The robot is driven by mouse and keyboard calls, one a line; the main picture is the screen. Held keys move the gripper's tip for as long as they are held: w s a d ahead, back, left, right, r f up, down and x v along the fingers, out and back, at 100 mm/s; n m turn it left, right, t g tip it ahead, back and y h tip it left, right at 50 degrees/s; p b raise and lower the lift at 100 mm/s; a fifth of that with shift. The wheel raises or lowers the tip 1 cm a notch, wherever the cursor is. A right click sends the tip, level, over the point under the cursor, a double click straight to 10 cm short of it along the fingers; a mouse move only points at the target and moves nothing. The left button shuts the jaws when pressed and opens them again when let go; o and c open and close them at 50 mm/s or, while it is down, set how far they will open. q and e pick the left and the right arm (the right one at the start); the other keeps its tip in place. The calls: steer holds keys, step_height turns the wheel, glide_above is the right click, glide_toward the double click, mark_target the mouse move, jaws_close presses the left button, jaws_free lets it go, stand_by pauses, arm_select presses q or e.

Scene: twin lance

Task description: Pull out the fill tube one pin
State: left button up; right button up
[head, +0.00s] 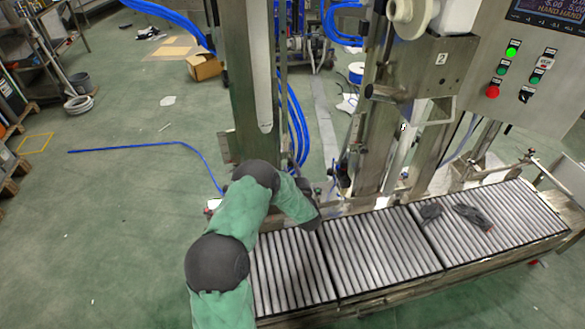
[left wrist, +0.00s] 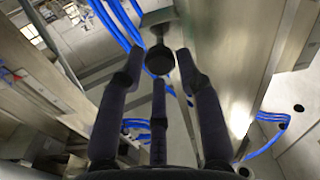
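I see no clear contact, and the depth gap is hard to judge. In the head view, a long pale tube (head: 262,70), possibly fill tube one, hangs along the left steel column. My left gripper (head: 308,200) is at the foot of this column, small and partly hidden by my arm; the pin cannot be made out there. My right gripper is out of view.
A roller conveyor (head: 385,250) runs right of my left arm, with dark gloves (head: 472,216) on it. Steel columns and blue hoses (head: 295,120) stand close around the gripper. A control panel (head: 530,65) is at upper right. The green floor at left is mostly clear.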

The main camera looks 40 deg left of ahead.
arm_select(q)
steer(key=shift+o, duration=0.7)
steer(key=shift+s, duration=0.1)
steer(key=shift+d, duration=0.1)
steer(key=v, duration=1.2)
